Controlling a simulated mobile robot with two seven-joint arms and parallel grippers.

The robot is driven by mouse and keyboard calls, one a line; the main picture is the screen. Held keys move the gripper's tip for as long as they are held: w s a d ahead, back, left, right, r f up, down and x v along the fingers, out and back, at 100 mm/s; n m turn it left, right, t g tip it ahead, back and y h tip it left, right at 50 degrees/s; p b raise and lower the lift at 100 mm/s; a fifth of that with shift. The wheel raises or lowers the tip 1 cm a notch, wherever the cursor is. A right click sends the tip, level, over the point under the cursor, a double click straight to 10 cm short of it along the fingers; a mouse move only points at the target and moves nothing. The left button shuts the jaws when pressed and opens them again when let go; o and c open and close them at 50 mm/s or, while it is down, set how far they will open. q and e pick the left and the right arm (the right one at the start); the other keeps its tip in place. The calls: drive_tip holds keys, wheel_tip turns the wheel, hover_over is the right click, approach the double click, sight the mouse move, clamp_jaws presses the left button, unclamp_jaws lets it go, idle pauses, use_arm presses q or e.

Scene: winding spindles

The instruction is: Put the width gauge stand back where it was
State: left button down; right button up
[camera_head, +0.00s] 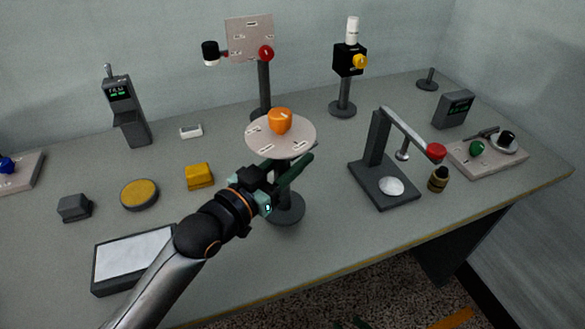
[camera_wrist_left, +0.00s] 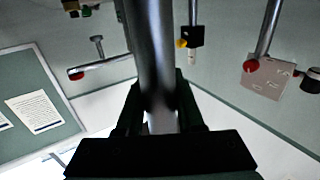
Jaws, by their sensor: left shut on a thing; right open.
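The stand in my grip has a round pale plate (camera_head: 299,143) with an orange knob (camera_head: 280,121) on top, a dark post and a round dark base (camera_head: 288,209); I take it to be the width gauge stand. My left gripper (camera_head: 284,184) comes in from the lower left and is shut around its post below the plate. The post (camera_wrist_left: 150,45) fills the middle of the left wrist view, between the fingers. The stand looks upright; I cannot tell whether its base touches the table. My right gripper cannot be made out.
A board stand (camera_head: 249,38) and a black stand with a yellow knob (camera_head: 349,60) are behind. A lever device (camera_head: 384,184) is to the right. A yellow block (camera_head: 199,176), a yellow-topped disc (camera_head: 139,194) and a white-topped tray (camera_head: 133,256) are to the left.

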use_arm(q)
drive_tip(key=shift+f, duration=1.25)
drive_tip(key=c, duration=0.5)
unclamp_jaws()
use_arm(e)
drive_tip(key=shift+w+a, duration=0.1)
drive_tip(key=shift+w, duration=0.25)
